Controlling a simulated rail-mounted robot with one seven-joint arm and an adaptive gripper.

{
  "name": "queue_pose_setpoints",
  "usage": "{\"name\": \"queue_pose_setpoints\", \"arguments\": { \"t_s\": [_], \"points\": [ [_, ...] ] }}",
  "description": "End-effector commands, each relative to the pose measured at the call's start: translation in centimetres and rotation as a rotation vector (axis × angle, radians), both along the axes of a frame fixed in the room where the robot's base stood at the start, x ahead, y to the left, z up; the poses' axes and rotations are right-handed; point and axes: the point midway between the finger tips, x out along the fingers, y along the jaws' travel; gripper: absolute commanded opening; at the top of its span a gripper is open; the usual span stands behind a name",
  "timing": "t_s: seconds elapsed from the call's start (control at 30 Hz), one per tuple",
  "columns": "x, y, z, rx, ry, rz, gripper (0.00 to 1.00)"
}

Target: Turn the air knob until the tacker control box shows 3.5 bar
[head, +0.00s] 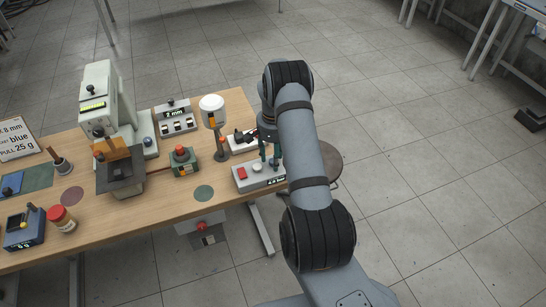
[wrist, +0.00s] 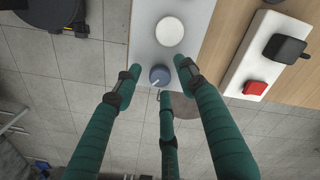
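The tacker control box (head: 262,179) is a pale box at the table's right front corner, with a red button and a small lit display (head: 277,181). The display seems to read about 4 bar, but its digits are too small to be sure. In the wrist view the blue-grey air knob (wrist: 160,75) with a white pointer sits on a pale panel (wrist: 146,35) below a white round disc (wrist: 171,32). My gripper (wrist: 159,70) has green fingers spread on both sides of the knob, with visible gaps. It is over the box in the head view (head: 269,160).
Another pale box (wrist: 240,65) with a red button and a black part stands beside the panel. A white-topped post (head: 212,104) and a green box with a red knob (head: 184,160) stand to the left. A round stool (head: 325,164) is beyond the table edge.

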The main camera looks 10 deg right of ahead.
Motion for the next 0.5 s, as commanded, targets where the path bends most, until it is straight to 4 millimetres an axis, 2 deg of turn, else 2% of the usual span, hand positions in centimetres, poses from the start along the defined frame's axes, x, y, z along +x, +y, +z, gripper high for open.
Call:
{"name": "queue_pose_setpoints", "arguments": {
  "t_s": [0.5],
  "points": [
    [-0.01,0.02,0.03,0.000,0.001,0.000,0.09]
  ]
}}
